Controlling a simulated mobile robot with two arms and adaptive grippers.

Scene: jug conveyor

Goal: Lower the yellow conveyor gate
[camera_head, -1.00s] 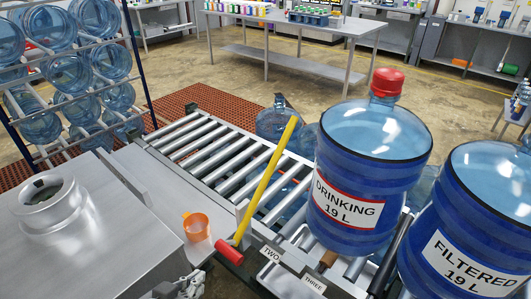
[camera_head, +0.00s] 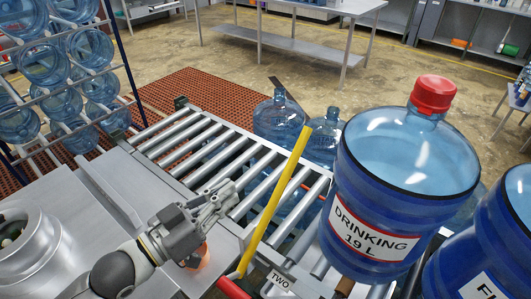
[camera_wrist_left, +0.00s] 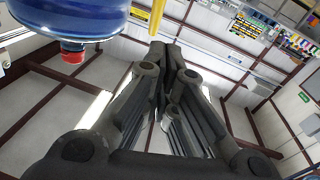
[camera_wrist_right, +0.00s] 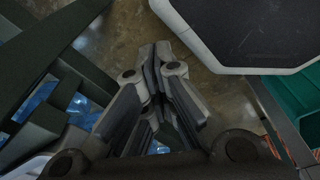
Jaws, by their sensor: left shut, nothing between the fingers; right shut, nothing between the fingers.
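The yellow gate (camera_head: 275,201) is a long bar at the conveyor's front side, tilted up to the right, with a red end (camera_head: 232,288) at its low end. Its upper part also shows in the left wrist view (camera_wrist_left: 157,14). My left gripper (camera_head: 228,192) is shut and empty, to the left of the bar and apart from it, above the conveyor's near edge. In the left wrist view its fingertips (camera_wrist_left: 165,48) meet. My right gripper (camera_wrist_right: 158,52) is shut and empty in the right wrist view. It is not in the head view.
A large blue DRINKING jug (camera_head: 400,180) stands on the roller conveyor (camera_head: 205,150) just right of the bar. A FILTERED jug (camera_head: 485,255) is at the right edge. An orange cup (camera_head: 199,262) is partly hidden behind my left gripper. A jug rack (camera_head: 75,75) stands at the left.

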